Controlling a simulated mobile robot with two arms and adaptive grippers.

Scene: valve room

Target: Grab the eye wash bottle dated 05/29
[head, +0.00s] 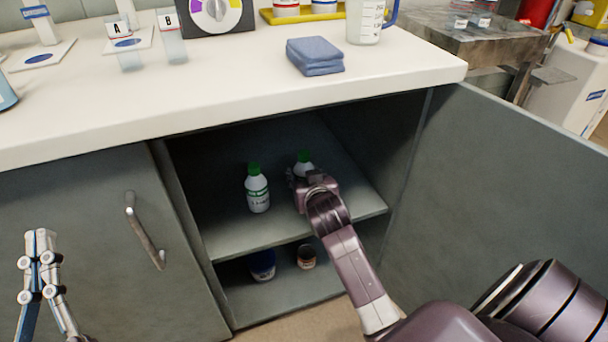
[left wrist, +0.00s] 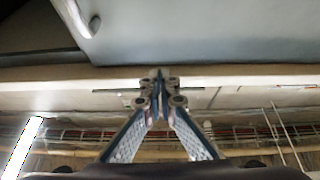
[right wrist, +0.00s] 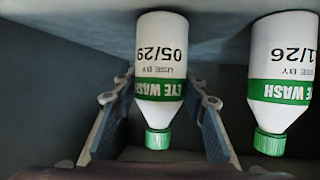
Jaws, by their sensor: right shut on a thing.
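The eye wash bottle dated 05/29 (right wrist: 160,70) is white with a green band and green cap, upside down in the right wrist view. My right gripper (right wrist: 160,100) is shut on it, one finger on each side. In the head view its cap end (head: 304,161) shows behind my right gripper (head: 302,182), which hides most of it. A second eye wash bottle (head: 257,190) stands to its left on the shelf. Its date, partly cut off in the right wrist view (right wrist: 282,70), reads "1/26". My left gripper (head: 40,238) is shut and empty, in front of the closed door.
The bottles are on the cabinet's upper shelf (head: 235,240). A blue-and-white container (head: 262,265) and a small brown jar (head: 306,257) stand below. The open door (head: 500,190) is at right, a closed door (head: 90,230) with a handle at left. Folded blue cloths (head: 315,56) lie on the countertop.

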